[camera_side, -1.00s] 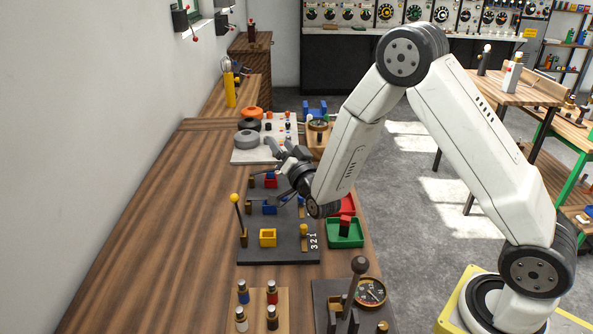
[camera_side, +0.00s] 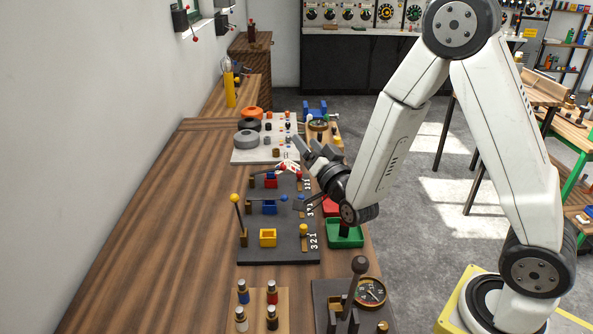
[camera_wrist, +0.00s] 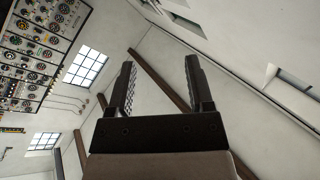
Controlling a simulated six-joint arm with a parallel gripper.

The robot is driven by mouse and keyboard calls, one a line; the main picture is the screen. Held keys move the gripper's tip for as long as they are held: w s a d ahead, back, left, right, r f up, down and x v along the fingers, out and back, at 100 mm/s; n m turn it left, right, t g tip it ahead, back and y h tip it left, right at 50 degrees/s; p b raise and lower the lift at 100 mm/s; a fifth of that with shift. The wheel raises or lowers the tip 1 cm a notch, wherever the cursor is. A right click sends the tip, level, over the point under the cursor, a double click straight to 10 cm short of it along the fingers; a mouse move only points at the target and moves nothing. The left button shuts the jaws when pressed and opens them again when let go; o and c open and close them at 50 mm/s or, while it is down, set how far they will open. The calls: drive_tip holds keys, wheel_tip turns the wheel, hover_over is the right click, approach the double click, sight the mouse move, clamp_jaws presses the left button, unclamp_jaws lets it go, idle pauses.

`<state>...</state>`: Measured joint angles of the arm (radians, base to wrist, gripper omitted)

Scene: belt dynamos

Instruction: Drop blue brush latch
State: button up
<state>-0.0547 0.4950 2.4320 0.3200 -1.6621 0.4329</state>
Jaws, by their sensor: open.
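A dark board (camera_side: 258,251) on the bench carries yellow, blue and red rows. In the blue row a blue ball (camera_side: 284,198) ends a thin lever, which appears to lie about level across the blue holder (camera_side: 269,208). The yellow-balled lever (camera_side: 235,198) stands up at the board's left. A red ball (camera_side: 282,167) shows in the red row. My gripper (camera_side: 315,148) is open and empty, above the board's far right edge, fingers pointing up and left, apart from the blue lever.
A green tray (camera_side: 345,241) and a red tray (camera_side: 331,207) sit right of the board, partly hidden by my wrist. A white panel (camera_side: 250,157) with round knobs lies beyond. Coloured pegs (camera_side: 272,290) and a gauge (camera_side: 370,292) stand nearer. The bench's left side is clear.

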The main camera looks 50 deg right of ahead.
drive_tip(key=shift+w, duration=0.1)
drive_tip(key=c, duration=0.7)
drive_tip(key=shift+w+d+f, duration=0.15)
clamp_jaws()
drive_tip(key=w+d+f+m+g+y, duration=0.2)
drive_tip(key=f+m+g, duration=0.3)
drive_tip(key=g, duration=0.3)
drive_tip(key=w+d+f+m+g+y, duration=0.3)
drive_tip(key=d+f+m+g+y, duration=0.1)
drive_tip(key=m+g, duration=0.4)
drive_tip(key=shift+f+y, duration=0.8)
drive_tip(key=shift+f, duration=0.2)
